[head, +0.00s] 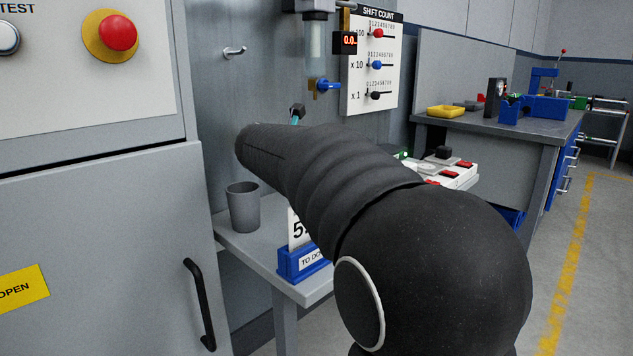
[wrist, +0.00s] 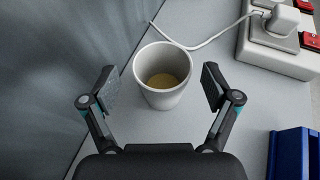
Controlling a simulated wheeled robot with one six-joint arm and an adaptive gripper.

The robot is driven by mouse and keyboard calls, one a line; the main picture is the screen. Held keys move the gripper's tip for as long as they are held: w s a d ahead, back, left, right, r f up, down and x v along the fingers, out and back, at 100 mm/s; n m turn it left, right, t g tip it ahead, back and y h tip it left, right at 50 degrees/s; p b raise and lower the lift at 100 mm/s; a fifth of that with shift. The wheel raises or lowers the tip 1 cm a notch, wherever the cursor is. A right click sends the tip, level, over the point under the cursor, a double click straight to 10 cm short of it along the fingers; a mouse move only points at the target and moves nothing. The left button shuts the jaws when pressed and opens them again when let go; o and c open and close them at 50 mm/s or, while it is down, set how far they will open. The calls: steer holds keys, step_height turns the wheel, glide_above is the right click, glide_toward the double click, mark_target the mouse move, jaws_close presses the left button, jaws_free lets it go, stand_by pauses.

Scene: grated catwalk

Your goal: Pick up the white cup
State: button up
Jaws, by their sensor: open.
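The white cup (wrist: 162,98) stands upright on the grey tabletop in the wrist view, with something brown inside it. My gripper (wrist: 160,87) is open, with one finger on each side of the cup in the picture. Gaps show on both sides, so neither pad seems to touch it. How far the fingers are from the cup in depth is hard to tell. In the head view my arm covers the white cup and most of the gripper; only a small dark and teal part shows above the arm.
A darker grey cup (head: 243,207) stands on the table's (head: 250,250) left part, beside a blue card holder (head: 303,262). The holder's blue shows right in the wrist view. A white power strip (wrist: 277,45) with a plug and cable lies beyond the white cup. A wall rises on the left.

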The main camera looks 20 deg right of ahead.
steer(key=shift+x, duration=2.85)
steer(key=shift+s, duration=0.1)
steer(key=c, duration=0.9)
steer(key=shift+c, duration=0.6)
steer(key=shift+r, duration=0.1)
